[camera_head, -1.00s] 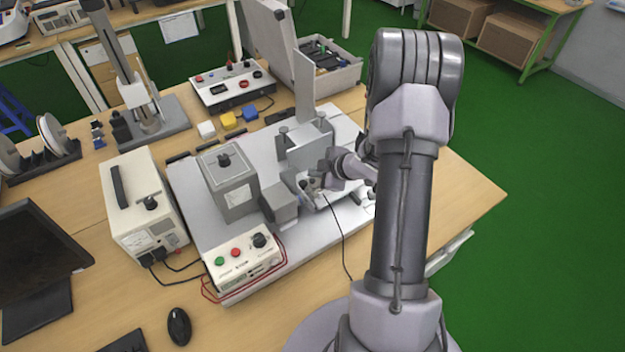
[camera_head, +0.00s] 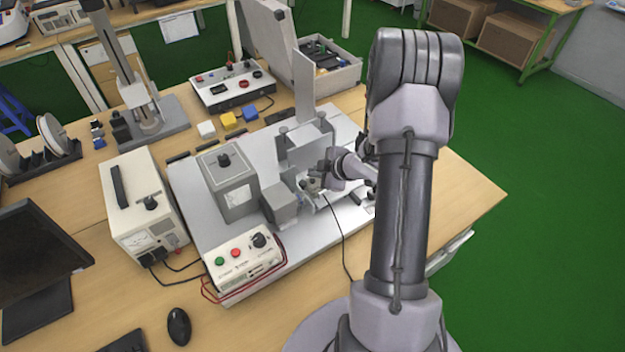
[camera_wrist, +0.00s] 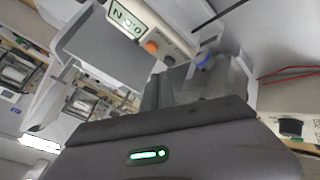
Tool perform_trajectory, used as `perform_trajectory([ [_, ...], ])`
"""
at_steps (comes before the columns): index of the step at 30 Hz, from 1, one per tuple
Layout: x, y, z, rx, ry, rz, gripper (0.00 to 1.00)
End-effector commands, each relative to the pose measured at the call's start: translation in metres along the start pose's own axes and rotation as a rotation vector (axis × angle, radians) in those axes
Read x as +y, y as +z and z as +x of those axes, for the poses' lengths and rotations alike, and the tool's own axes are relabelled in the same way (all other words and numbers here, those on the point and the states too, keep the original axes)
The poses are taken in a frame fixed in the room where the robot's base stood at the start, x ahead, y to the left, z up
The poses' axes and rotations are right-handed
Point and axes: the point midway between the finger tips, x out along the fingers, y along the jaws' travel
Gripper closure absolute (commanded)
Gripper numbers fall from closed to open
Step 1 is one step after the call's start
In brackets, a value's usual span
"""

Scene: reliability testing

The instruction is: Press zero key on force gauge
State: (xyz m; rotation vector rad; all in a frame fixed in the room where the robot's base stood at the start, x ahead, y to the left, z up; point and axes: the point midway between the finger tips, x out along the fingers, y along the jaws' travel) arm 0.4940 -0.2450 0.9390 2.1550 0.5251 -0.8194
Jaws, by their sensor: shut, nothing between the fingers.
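The force gauge shows in the wrist view as a pale body with a lit display (camera_wrist: 128,22) that appears to read zero newtons. An orange key (camera_wrist: 152,46) sits beside the display, with a small grey key (camera_wrist: 168,60) after it. I cannot read any key labels. My gripper (camera_head: 318,184) is shut and empty, low at the front of the grey metal fixture (camera_head: 304,146). In the wrist view its dark fingers (camera_wrist: 190,86) are close to the key end of the gauge. I cannot tell whether they touch it. In the head view my gripper and wrist largely hide the gauge.
A grey box (camera_head: 229,182) stands left of my gripper on the pale base plate (camera_head: 188,188). A control box (camera_head: 243,262) with green and red buttons is at the front. A black cable (camera_head: 341,236) runs down from beside the gripper. Bench space right of the plate is clear.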

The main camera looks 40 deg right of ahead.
Motion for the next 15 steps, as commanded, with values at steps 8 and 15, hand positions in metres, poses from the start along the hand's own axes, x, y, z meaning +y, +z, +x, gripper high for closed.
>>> perform_trajectory([
  [8, -0.0015, 0.0015, 0.0020, 0.000, 0.000, 0.000, 1.00],
  [15, -0.0046, 0.0046, 0.0064, 0.000, 0.000, 0.000, 1.00],
])
